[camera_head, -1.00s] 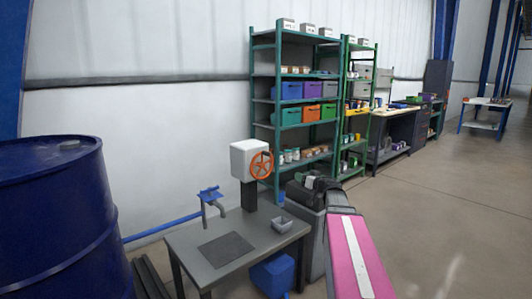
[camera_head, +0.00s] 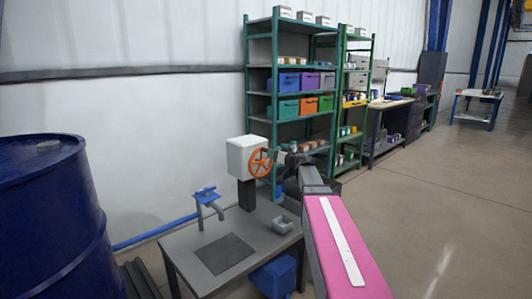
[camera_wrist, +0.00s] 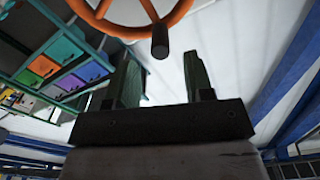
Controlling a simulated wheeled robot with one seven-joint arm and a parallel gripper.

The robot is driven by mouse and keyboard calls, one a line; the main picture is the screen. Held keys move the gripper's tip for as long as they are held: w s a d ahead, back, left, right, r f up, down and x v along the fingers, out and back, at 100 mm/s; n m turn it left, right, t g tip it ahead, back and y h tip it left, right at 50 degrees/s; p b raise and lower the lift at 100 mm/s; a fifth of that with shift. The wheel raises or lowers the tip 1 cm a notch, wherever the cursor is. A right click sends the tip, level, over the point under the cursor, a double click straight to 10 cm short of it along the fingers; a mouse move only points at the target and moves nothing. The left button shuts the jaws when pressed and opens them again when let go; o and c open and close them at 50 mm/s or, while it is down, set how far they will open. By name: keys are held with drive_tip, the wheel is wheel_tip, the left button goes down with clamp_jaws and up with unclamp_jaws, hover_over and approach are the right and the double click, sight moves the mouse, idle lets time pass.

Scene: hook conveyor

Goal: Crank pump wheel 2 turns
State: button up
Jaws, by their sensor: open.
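The orange pump wheel (camera_head: 260,162) is mounted on the front of a white box (camera_head: 241,157) on a dark post above the grey table. In the wrist view the wheel's rim (camera_wrist: 128,22) crosses the top, and its dark crank handle (camera_wrist: 160,42) points toward my gripper. My gripper (camera_wrist: 160,75) is open and empty, its two fingers apart below the handle in that view. The handle tip shows above and between the fingertips, apart from them. In the head view my gripper (camera_head: 281,157) is small and dark, just right of the wheel.
A blue bin (camera_head: 272,277) stands beneath. A blue barrel (camera_head: 45,225) is at left. Green shelving (camera_head: 260,100) stands behind. The floor at right is clear.

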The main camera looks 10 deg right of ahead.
sight(266, 151)
drive_tip(key=x, duration=0.6)
drive_tip(key=shift+w+a, duration=0.1)
drive_tip(key=shift+w, duration=0.05)
clamp_jaws()
